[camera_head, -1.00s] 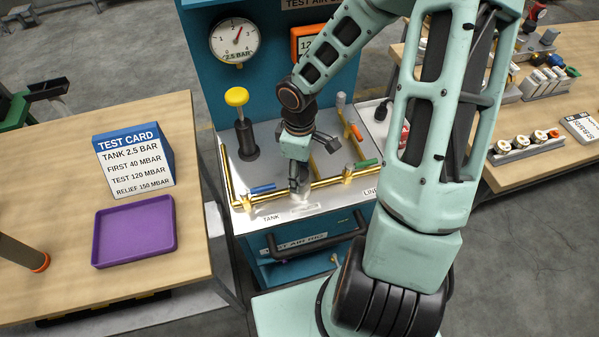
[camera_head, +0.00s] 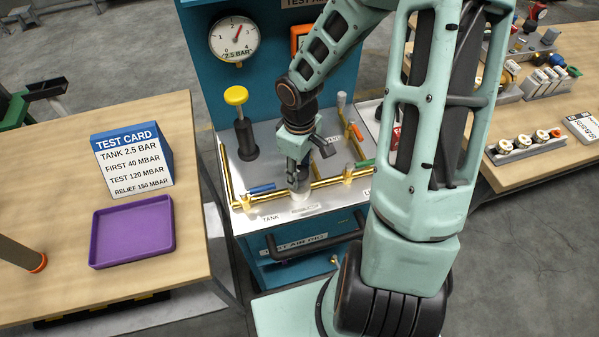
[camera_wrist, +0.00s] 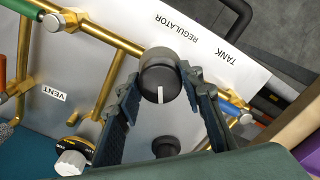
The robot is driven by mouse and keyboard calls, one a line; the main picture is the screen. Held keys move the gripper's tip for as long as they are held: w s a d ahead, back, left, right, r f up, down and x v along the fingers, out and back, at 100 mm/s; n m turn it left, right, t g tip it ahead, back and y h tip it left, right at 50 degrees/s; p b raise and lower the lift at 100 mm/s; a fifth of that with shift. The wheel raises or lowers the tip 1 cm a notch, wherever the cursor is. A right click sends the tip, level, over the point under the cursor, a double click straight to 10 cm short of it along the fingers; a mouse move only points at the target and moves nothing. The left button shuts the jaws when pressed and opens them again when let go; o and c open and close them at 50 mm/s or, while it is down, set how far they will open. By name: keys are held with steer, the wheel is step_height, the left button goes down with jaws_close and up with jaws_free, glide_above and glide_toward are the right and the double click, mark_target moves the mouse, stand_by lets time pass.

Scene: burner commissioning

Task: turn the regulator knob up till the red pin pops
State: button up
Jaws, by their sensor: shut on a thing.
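The regulator knob (camera_wrist: 160,80) is a dark round knob with a white pointer line, beside the printed word REGULATOR in the wrist view. The fingers of my gripper (camera_wrist: 158,92) are on either side of it, shut on it. The tank gauge (camera_head: 234,38) has a red needle a little past 2, above a 2.5 BAR label. I cannot make out a red pin in either view.
A yellow-topped hand pump (camera_head: 237,97) stands left of my gripper. Blue (camera_head: 262,188) and green (camera_head: 366,163) valve levers lie along the brass pipe. A test card (camera_head: 133,160) and an empty purple tray (camera_head: 132,230) are on the left table.

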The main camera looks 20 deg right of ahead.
mark_target(300, 172)
steer(key=shift+m, duration=0.5)
steer(key=o, duration=1.2)
steer(key=shift+c, duration=0.2)
step_height(300, 172, up, 12)
